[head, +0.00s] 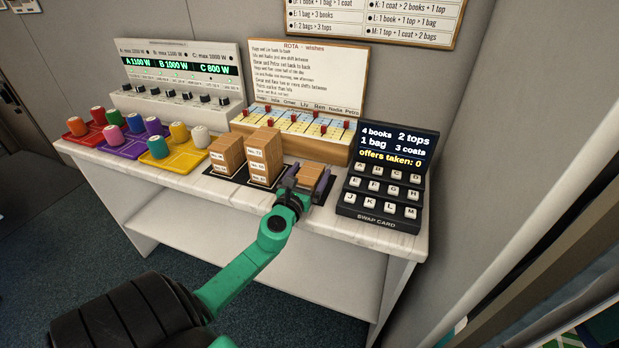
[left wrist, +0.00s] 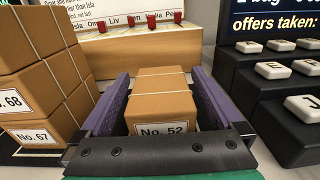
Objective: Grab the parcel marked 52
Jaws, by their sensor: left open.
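The parcel marked 52 (left wrist: 161,100) is a small brown box with a white "No. 52" label, between the fingers of my left gripper (left wrist: 163,92) in the left wrist view. A gap shows on the left side, and the fingers are open around it. In the head view the parcel (head: 309,176) stands at the right end of the parcel row, with my left gripper (head: 306,182) over it from the front. The gripper's palm bar covers the lower front of the box. My right gripper is not in view.
Stacked parcels (head: 264,155) stand just left of my gripper, with another stack (head: 226,154) beyond. The black swap card keypad (head: 381,190) is close on the right. The rota board (head: 300,124) stands behind. Coloured trays with spools (head: 180,152) are further left on the white table (head: 345,226).

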